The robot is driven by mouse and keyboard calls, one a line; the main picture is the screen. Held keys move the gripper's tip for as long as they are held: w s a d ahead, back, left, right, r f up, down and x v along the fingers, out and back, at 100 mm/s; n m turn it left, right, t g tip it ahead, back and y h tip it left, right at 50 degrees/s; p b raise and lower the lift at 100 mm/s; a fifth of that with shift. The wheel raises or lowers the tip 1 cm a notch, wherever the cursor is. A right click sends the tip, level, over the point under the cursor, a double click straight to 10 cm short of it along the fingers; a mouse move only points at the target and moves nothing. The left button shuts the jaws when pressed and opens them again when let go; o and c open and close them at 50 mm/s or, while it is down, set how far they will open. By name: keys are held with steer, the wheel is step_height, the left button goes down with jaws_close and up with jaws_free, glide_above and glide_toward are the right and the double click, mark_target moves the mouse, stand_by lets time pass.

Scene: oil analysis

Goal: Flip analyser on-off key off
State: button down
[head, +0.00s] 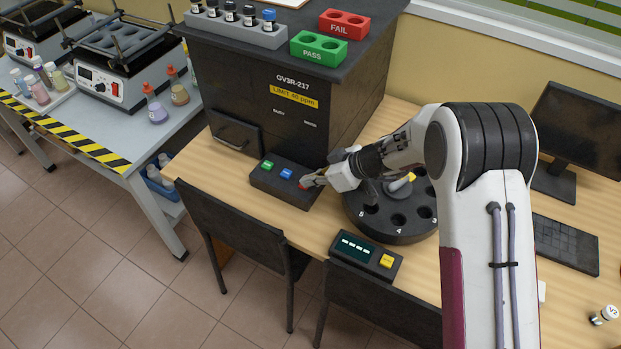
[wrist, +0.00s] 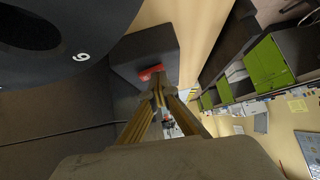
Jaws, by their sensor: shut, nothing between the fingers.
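The analyser (head: 256,105) is a large dark cabinet on the wooden desk, with a label GV3R-217. A dark control box at its front carries a green key (head: 267,165), a blue key (head: 286,173) and a red key, mostly behind my fingertips in the head view. My gripper (head: 306,182) is shut and empty, with its tips at the red key. In the wrist view the red key (wrist: 151,73) shows just beyond the closed fingertips (wrist: 158,88); whether they touch it I cannot tell. No writing on the keys is legible.
A round dark carousel (head: 398,234) with numbered holes stands close right of my gripper. A small display box with a yellow button (head: 386,261) sits at the desk's front edge. Green PASS (head: 318,47) and red FAIL (head: 343,24) racks stand on the analyser.

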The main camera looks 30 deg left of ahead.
steer(key=shift+w+d+f, duration=0.1)
steer(key=shift+w+f, duration=0.05)
steer(key=shift+w, duration=0.65)
steer(key=shift+r, duration=0.3)
steer(key=shift+w+r, duration=0.1)
steer(key=shift+r, duration=0.3)
steer(key=r, duration=0.3)
steer(key=shift+w, duration=0.3)
steer(key=v, duration=1)
steer(key=shift+w, duration=0.25)
steer(key=shift+f+m, duration=0.1)
steer(key=shift+m, duration=0.2)
